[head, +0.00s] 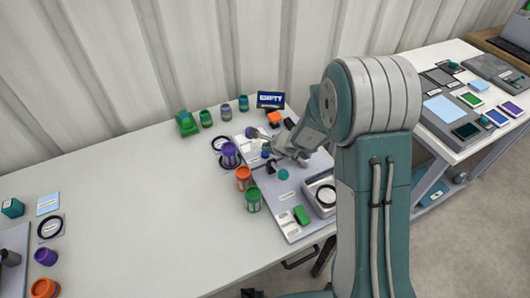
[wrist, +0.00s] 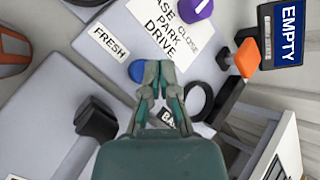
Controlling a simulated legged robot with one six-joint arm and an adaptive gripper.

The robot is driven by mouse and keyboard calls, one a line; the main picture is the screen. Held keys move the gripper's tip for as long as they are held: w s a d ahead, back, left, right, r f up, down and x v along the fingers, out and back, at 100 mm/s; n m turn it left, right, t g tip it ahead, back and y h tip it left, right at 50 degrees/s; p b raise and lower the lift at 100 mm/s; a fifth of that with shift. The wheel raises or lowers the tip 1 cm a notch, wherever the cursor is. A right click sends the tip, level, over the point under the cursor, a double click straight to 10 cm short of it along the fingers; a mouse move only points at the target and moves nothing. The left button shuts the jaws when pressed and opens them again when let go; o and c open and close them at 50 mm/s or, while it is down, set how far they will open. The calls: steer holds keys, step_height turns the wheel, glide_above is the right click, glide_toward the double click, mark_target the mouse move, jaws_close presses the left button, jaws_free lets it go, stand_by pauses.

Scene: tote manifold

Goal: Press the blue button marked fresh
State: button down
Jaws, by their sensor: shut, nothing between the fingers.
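The blue button (wrist: 136,71) shows in the wrist view as a round blue cap on a grey panel, partly hidden by my gripper's fingertips. A white label reading FRESH (wrist: 108,43) lies up and left of it. My gripper (wrist: 153,65) is shut and empty, with its tips overlapping the button's right side in this view. I cannot tell whether they touch it. In the head view the blue button (head: 265,154) is a small blue spot beside my gripper, over the panel.
A purple knob (wrist: 200,8) sits by a label reading CLOSE, PARK, DRIVE. A black ring (wrist: 198,99), an orange block (wrist: 247,57) and an EMPTY sign (wrist: 286,32) stand to the right. Purple, orange and green jars (head: 254,200) stand left of the panel.

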steer(key=shift+r, duration=0.1)
steer(key=shift+r, duration=2.45)
steer(key=s+r+n+g+y, duration=0.1)
steer(key=s+r+n, duration=1.05)
steer(key=r, duration=0.35)
steer(key=s+d+r+n+h, duration=0.1)
steer(key=s+d+n+h, duration=0.1)
steer(key=s, duration=0.4)
steer(key=s+d+r+n+h, duration=0.1)
steer(key=s+d+n+h, duration=0.1)
steer(key=s+d, duration=0.3)
steer(key=s+d+r+n+g+h, duration=0.1)
steer(key=s+d+n, duration=0.3)
steer(key=s, duration=0.5)
steer(key=shift+r+n+h, duration=0.35)
steer(key=shift+r+h, duration=0.2)
steer(key=shift+h, duration=0.05)
